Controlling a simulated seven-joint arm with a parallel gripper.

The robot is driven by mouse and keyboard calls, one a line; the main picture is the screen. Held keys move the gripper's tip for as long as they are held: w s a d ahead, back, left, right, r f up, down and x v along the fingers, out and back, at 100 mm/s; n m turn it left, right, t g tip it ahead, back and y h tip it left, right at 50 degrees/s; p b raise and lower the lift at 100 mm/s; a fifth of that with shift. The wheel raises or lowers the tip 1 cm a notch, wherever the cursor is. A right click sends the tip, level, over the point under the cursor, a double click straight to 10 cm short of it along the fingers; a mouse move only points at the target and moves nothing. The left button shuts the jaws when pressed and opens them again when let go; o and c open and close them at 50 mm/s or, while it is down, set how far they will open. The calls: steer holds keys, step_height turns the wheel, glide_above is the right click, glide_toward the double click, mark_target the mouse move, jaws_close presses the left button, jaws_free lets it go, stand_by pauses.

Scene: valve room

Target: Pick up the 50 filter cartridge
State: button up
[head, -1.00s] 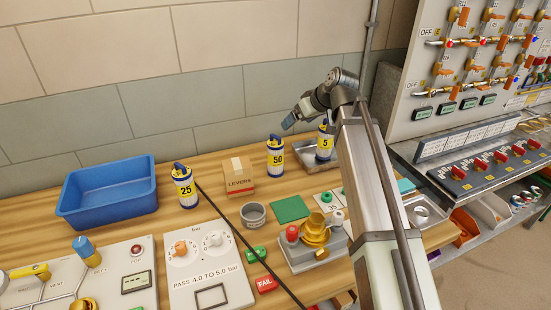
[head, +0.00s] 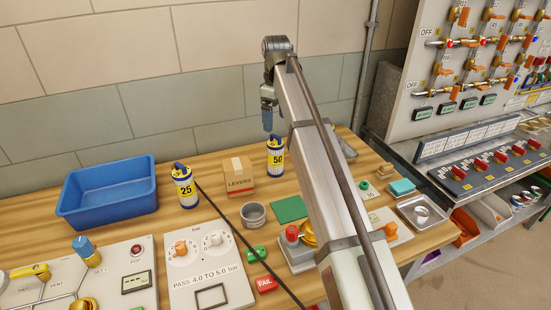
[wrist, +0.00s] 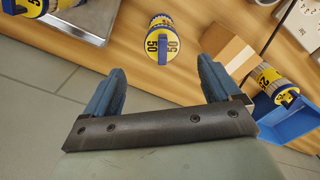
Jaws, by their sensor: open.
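The 50 filter cartridge (head: 275,158) stands upright on the wooden bench, white with a yellow label and a blue top handle. In the wrist view the 50 cartridge (wrist: 161,40) lies ahead of and between my two blue fingers. My gripper (head: 267,118) is above the cartridge, pointing down, apart from it. It is open and empty, and its fingers show spread in the wrist view (wrist: 160,90).
The 25 cartridge (head: 184,187) stands left, near a blue bin (head: 108,190). The levers box (head: 238,178) is close beside the 50 cartridge on its left. A metal tray (head: 347,148) lies to the right, partly behind my arm. A 5 cartridge (wrist: 25,7) shows in the wrist view.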

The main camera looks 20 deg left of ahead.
mark_target(276, 136)
step_height(276, 136, down, 7)
steer(key=shift+f, duration=0.1)
steer(key=shift+s+d+f, duration=0.1)
steer(key=shift+f, duration=1.2)
steer(key=shift+s+d+f, duration=0.1)
steer(key=shift+f, duration=1.15)
steer(key=c, duration=1.2)
